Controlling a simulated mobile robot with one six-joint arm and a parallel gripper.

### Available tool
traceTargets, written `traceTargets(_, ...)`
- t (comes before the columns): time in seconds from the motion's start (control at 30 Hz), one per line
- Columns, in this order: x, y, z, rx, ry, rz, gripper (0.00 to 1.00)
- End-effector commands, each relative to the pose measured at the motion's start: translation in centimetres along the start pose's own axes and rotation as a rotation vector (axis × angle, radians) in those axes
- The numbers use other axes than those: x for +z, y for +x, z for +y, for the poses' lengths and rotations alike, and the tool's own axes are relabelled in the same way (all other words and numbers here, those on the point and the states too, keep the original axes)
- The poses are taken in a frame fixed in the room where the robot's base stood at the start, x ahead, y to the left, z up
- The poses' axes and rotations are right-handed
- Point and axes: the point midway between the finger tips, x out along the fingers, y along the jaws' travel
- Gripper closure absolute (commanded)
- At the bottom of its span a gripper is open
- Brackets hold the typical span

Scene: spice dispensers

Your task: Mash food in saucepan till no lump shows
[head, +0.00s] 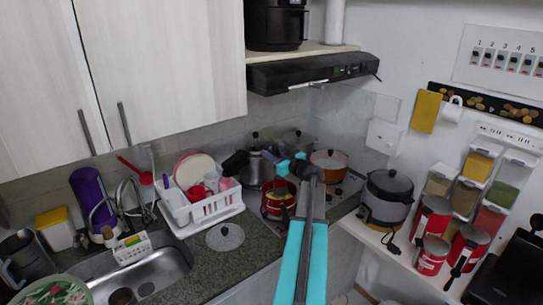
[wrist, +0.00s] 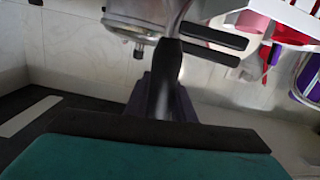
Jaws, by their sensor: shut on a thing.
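A red saucepan (head: 279,208) stands on the stove at the back, with yellowish food inside. Its contents are too small for me to tell lumps. My gripper (head: 291,165), with cyan parts, is above the saucepan at the end of my cyan and grey arm. In the wrist view, a dark handle-like piece (wrist: 165,75) stands out ahead of my gripper's dark bar. My gripper is shut on this dark-handled tool. Its working end and where it meets the food are hidden.
An orange pan (head: 329,166) and steel pots (head: 259,171) are close to the saucepan. A grey cooker (head: 387,197) stands at right. A white dish rack (head: 205,208), glass lid (head: 225,237) and sink (head: 145,280) are left. The range hood (head: 310,72) hangs above.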

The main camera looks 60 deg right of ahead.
Motion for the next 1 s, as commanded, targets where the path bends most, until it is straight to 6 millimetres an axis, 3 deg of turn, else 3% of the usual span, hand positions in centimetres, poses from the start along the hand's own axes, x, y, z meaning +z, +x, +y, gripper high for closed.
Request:
traceTargets(0.37,0.1,0.0,0.0,0.0,0.0,0.001,1.0)
traceTargets(1.0,3.0,0.2,-0.3,0.0,0.0,0.0,1.0)
